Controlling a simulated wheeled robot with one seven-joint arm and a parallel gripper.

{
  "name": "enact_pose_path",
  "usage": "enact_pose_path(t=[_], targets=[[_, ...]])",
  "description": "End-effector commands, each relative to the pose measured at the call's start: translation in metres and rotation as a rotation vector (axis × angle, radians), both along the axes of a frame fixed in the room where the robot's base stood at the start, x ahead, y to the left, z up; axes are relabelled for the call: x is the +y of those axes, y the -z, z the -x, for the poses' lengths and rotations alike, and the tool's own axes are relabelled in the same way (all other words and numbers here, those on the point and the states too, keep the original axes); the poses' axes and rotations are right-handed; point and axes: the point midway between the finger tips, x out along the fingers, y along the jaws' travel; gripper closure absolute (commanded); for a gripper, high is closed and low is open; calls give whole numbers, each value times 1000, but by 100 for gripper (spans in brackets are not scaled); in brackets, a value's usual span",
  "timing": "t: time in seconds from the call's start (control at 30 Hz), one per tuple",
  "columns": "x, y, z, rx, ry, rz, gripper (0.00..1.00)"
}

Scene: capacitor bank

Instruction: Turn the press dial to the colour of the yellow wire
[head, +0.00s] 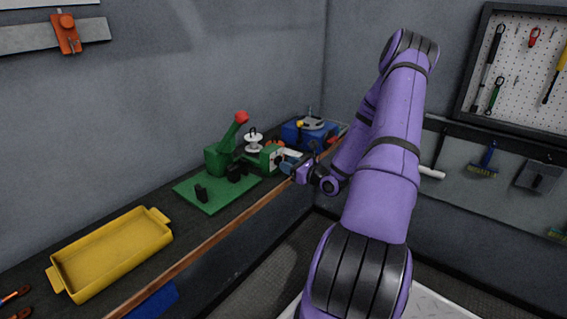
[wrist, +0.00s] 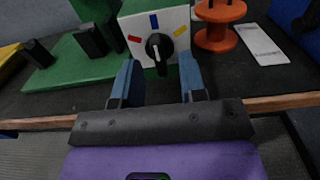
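The press dial (wrist: 158,52) is a black knob on a white panel (wrist: 179,26) of a green box. Around it are a red mark at left, a blue mark at top and a yellow mark at right. The knob's pale line appears to point up, toward the blue mark. The green press (head: 218,160) with its red-tipped lever stands beside the box in the head view. My gripper (wrist: 159,78) is open and empty, its blue fingers just in front of the dial, one to each side. I cannot pick out a yellow wire clearly.
An orange spool (wrist: 215,36) and a white card (wrist: 262,44) lie right of the dial. Black blocks (wrist: 92,40) stand on the green base at left. A yellow tray (head: 112,252) sits nearer on the bench. A blue device (head: 308,133) stands at the back.

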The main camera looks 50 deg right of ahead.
Motion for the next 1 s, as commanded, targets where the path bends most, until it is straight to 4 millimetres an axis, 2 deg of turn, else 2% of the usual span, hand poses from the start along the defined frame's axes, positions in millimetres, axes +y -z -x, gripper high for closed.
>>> enact_pose_path(t=[0.2, 0.57, 0.67, 0.7, 1.0], targets=[[2, 0, -22, 0, -1, 1, 62], [2, 0, -27, 0, -1, 0, 62], [2, 0, -27, 0, -1, 0, 80], [2, 0, -27, 0, -1, 0, 89], [2, 0, -27, 2, -1, -23, 90]])
